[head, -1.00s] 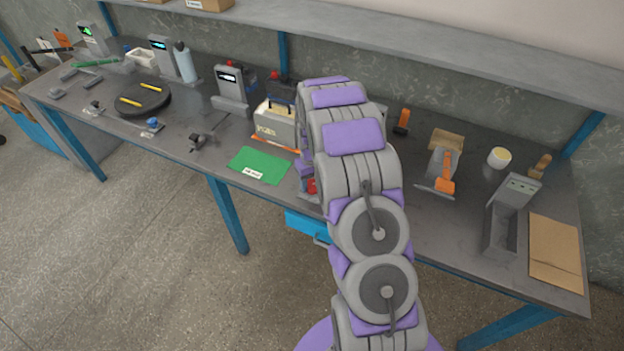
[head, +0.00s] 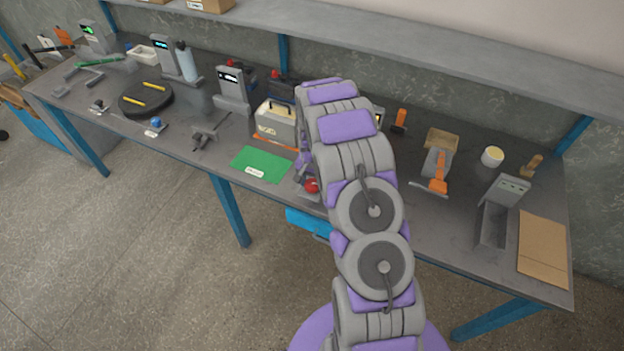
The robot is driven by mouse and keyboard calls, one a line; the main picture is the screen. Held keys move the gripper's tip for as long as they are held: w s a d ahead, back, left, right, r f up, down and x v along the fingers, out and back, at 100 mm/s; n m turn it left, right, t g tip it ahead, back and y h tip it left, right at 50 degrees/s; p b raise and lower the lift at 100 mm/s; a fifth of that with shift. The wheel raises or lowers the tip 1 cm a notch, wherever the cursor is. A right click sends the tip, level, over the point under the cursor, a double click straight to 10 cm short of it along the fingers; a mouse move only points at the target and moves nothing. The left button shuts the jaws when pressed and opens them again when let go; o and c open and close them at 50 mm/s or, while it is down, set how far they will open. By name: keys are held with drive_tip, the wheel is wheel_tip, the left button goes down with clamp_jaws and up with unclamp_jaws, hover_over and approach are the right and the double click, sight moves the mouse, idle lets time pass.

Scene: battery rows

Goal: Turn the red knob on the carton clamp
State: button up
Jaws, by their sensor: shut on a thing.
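The red knob (head: 312,186) sits near the front edge of the bench, just left of my arm, on a small grey clamp base that my arm partly covers. My arm reaches down over the bench, and my gripper (head: 304,174) is at the knob, shut on it. The fingertips are small and partly hidden by my arm, so their exact hold is hard to make out. A beige carton-like case (head: 276,122) with a dark handle stands just behind and left of the knob.
A green mat (head: 262,164) lies left of the knob. A black turntable (head: 146,99) is further left. A shelf runs above the bench.

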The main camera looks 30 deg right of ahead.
sight(312, 183)
idle(0.4)
drive_tip(key=o, duration=1)
drive_tip(key=shift+o, duration=0.2)
wheel_tip(312, 183, up, 17)
drive_tip(key=p, duration=0.2)
drive_tip(key=shift+r, duration=0.1)
idle(0.5)
